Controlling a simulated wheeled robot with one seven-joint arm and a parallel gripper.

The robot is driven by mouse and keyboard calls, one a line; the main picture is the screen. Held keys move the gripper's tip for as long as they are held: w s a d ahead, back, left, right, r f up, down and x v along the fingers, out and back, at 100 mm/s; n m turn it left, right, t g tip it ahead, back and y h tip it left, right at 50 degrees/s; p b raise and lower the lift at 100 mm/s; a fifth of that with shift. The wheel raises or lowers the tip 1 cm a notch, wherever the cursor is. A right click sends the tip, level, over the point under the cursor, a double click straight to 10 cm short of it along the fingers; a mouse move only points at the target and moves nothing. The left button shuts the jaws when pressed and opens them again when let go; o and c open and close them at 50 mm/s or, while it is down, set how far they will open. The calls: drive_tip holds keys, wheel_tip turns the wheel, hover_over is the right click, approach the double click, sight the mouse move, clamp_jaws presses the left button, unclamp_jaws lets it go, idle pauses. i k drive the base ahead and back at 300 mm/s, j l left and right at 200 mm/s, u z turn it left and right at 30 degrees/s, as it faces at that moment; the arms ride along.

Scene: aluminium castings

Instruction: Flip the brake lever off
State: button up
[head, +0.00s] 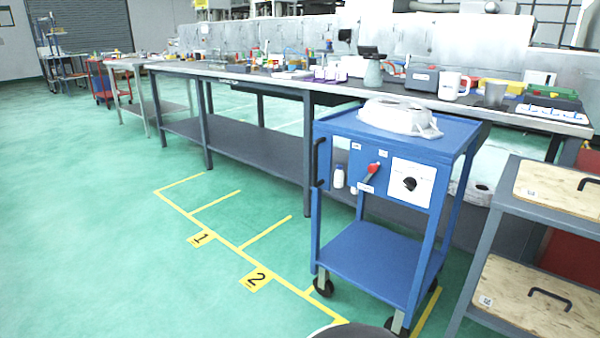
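A blue wheeled trolley (378,258) stands right of centre in the head view, in front of a long workbench. Its front panel carries a lever with a red grip (374,167), tilted up to the right, with a small white label below it. I take this to be the brake lever; its label is too small to read. Beside it on the right is a white plate with a black rotary knob (409,184). My gripper is not in view.
A pale casting (400,117) sits on the trolley top. The long workbench (250,74) behind holds many items. A grey rack with wooden boards (530,298) stands close on the right. Green floor with yellow markings (215,235) is clear on the left.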

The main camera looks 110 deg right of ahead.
sight(372, 168)
drive_tip(key=z, duration=4.45)
drive_tip(key=i+j+z, duration=0.25)
drive_tip(key=j+z, duration=0.2)
drive_tip(key=j, duration=0.15)
drive_tip(key=i+j+z, duration=0.25)
drive_tip(key=k+j, duration=0.05)
drive_tip(key=j, duration=0.05)
